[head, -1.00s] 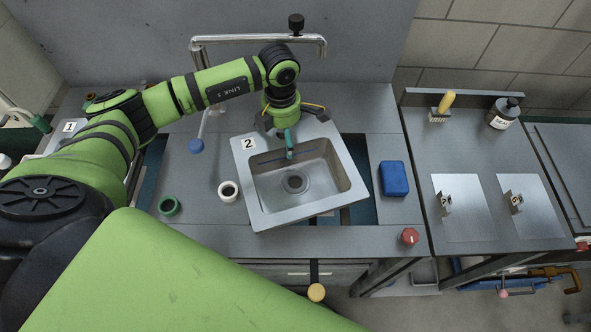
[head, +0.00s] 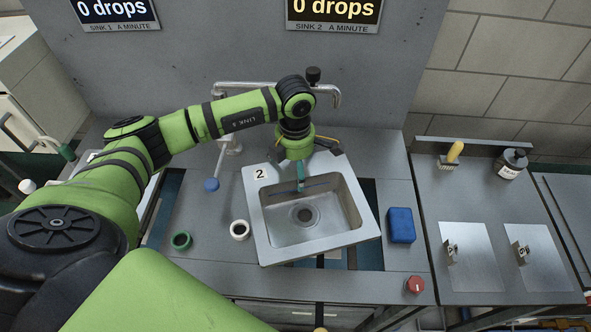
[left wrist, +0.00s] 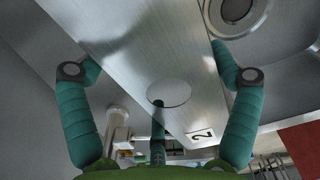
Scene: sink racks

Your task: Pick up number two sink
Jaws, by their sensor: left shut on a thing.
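The number two sink (head: 276,245) is a square steel basin with a round drain and a "2" label on its rim. It sits askew over the dark opening in the bench; the head view does not clearly show how high above the bench it is. My left gripper (head: 300,177) is at its back rim, reaching down from behind. In the left wrist view the teal fingers of my left gripper (left wrist: 155,65) flank the steel rim of the sink (left wrist: 130,45), shut on it. The "2" label lies near the right finger. My right gripper is not in view.
A blue block (head: 401,225) is close to the sink's right corner. A white ring (head: 239,229) and a green ring (head: 181,240) lie left, a red knob (head: 415,284) front right. A faucet pipe (head: 235,87) runs behind. Two "0 drops" signs hang on the back panel.

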